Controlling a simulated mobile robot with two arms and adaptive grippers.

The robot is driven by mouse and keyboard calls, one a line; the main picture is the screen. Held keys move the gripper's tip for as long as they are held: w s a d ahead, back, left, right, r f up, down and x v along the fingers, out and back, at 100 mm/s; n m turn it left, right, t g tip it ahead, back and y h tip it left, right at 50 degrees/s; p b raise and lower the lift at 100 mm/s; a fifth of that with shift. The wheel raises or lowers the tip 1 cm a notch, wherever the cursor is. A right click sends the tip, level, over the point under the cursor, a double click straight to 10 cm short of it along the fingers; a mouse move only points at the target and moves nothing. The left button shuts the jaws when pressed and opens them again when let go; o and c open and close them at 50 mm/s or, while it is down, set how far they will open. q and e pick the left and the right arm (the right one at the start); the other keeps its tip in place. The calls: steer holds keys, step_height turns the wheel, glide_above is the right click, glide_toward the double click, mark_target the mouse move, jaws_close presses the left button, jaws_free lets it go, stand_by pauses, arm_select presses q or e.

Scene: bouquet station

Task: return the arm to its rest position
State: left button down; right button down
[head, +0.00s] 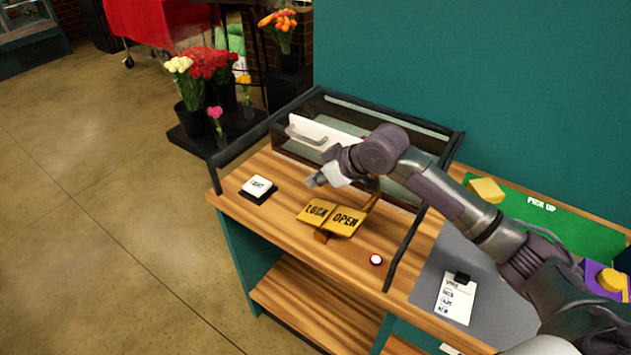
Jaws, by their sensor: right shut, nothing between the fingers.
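My right arm comes in from the lower right and reaches over the wooden counter. My right gripper (318,180) is shut and empty, above the counter between the light switch box and the yellow lock/open sign. Its fingers are small in the picture and appear apart from everything below. My left gripper does not show.
The yellow sign (331,217) and a white-topped switch box (258,188) are on the counter (290,232). A glass case with a white handled panel (321,134) stands behind, with dark rails around it. A round white button (376,260), card (455,301) and green mat (560,222) lie to the right.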

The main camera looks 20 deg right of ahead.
stand_by(0.4)
steer(key=s+a+f+g, duration=0.1)
steer(key=s+a+f, duration=0.2)
steer(key=s+f, duration=0.3)
steer(key=s+a+f, duration=0.3)
steer(key=s+f, duration=0.2)
steer(key=s, duration=0.3)
steer(key=s+d+f+m+g+h, duration=0.1)
steer(key=s+d+f+m+h, duration=0.2)
steer(key=s, duration=0.7)
steer(key=s+d+f+m+g+h, duration=0.1)
steer(key=s+d+m+g+h, duration=0.15)
steer(key=s+d, duration=0.6)
steer(key=s+a+f+b, duration=0.2)
steer(key=f, duration=1.3)
steer(key=s+a+f+b, duration=0.1)
steer(key=f+b, duration=0.1)
steer(key=f, duration=1.2)
steer(key=s+d+f+g+b, duration=0.1)
steer(key=s+d+f+b, duration=0.1)
steer(key=s+f, duration=1.4)
step_height(320, 180, down, 3)
steer(key=shift+s+d+f, duration=0.1)
steer(key=shift+s+d, duration=0.1)
steer(key=shift+d, duration=0.15)
